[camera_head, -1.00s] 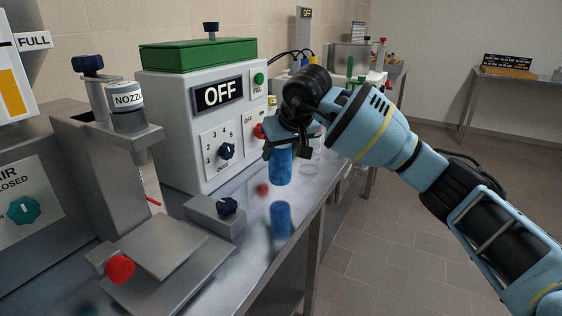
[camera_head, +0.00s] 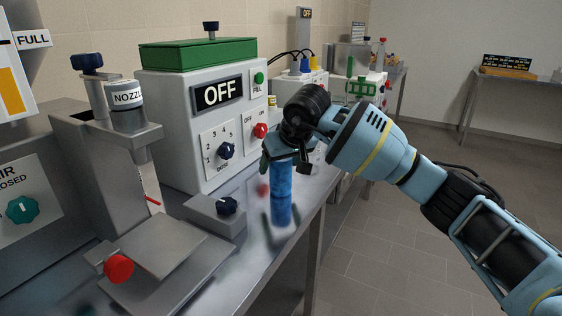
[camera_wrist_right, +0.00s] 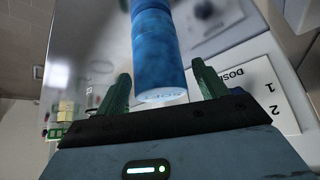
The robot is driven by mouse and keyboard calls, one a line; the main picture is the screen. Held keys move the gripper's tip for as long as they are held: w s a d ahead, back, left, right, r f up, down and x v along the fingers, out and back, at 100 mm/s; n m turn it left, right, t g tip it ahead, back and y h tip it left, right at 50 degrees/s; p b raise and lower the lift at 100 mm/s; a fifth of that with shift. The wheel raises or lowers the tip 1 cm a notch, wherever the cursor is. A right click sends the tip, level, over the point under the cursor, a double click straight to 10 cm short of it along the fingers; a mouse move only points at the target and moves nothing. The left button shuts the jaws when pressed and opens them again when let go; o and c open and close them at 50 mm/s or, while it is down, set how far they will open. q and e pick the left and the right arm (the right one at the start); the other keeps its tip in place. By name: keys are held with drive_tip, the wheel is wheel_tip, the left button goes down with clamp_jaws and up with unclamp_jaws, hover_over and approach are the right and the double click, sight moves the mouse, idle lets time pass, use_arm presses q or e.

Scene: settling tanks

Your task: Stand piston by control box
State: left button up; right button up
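The piston is a blue cylinder (camera_head: 281,180). It stands upright on the shiny metal bench, in front and to the right of the control box (camera_head: 205,115), with its reflection directly below. My right gripper (camera_head: 286,158) is just above the piston's top, fingers pointing down. In the right wrist view the piston (camera_wrist_right: 158,45) lies between the two green fingertips (camera_wrist_right: 163,86), with a small gap on each side, and its lettered end faces me. The fingers are open. My left gripper is not in view.
A grey block with a dark knob (camera_head: 226,207) sits left of the piston. A nozzle stand (camera_head: 128,110) and a red knob (camera_head: 119,268) are further left. The bench's right edge is close to the piston. More equipment (camera_head: 360,88) stands behind.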

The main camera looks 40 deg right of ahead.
drive_tip(key=shift+r, duration=0.2)
drive_tip(key=p+v, duration=0.1)
drive_tip(key=v, duration=1.1)
idle(1.3)
